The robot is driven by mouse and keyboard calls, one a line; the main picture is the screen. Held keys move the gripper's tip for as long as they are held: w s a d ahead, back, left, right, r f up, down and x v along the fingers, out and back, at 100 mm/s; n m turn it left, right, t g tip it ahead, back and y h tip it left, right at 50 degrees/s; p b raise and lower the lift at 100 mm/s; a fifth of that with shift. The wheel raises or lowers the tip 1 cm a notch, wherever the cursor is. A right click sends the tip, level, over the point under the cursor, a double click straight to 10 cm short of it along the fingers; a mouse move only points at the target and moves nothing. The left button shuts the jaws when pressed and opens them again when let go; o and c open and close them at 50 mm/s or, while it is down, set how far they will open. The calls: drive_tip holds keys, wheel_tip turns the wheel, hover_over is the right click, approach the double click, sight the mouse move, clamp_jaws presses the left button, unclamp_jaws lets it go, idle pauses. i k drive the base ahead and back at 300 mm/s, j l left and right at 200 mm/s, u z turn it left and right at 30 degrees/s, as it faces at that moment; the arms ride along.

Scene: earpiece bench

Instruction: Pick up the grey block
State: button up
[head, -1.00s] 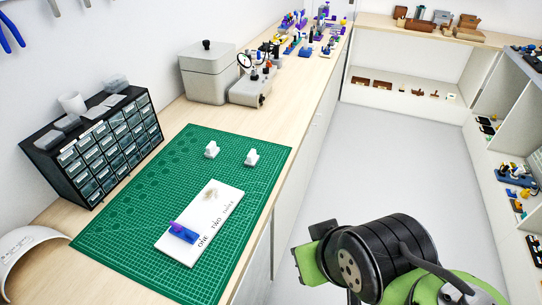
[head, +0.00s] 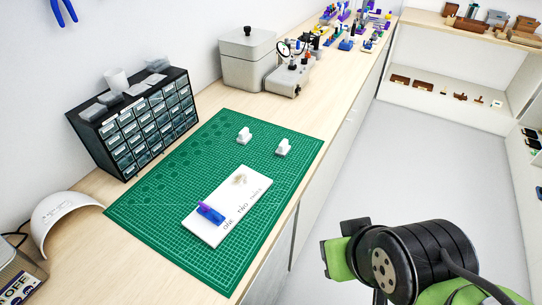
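I cannot pick out a block that is clearly grey. Two small whitish pieces, one (head: 244,136) on the left and one (head: 283,148) on the right, stand apart on the far part of the green cutting mat (head: 150,222). A white board (head: 208,228) with printed words including ONE and TWO lies nearer on the mat. A blue and purple piece (head: 210,213) sits at its near end, and a small beige mark or piece (head: 240,180) shows at its far end. My black and green arm is at the lower right, off the bench; its gripper is not in view.
A black drawer cabinet (head: 140,128) stands left of the mat, with small containers on top. A grey lidded box (head: 248,62) and a device with a dial (head: 287,76) stand beyond the mat. A white curved shell (head: 62,220) is at the near left. Open floor (head: 385,165) lies right of the bench.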

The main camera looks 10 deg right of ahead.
sight(283, 148)
drive_tip(key=i+l+u, duration=0.15)
drive_tip(key=l+u, duration=0.15)
drive_tip(key=u, duration=0.15)
drive_tip(key=i+l+u, duration=0.15)
drive_tip(key=l+u, duration=0.15)
drive_tip(key=u, duration=0.15)
drive_tip(key=l+u, duration=0.35)
drive_tip(key=u, duration=0.15)
drive_tip(key=l+u, duration=0.75)
drive_tip(key=u, duration=0.15)
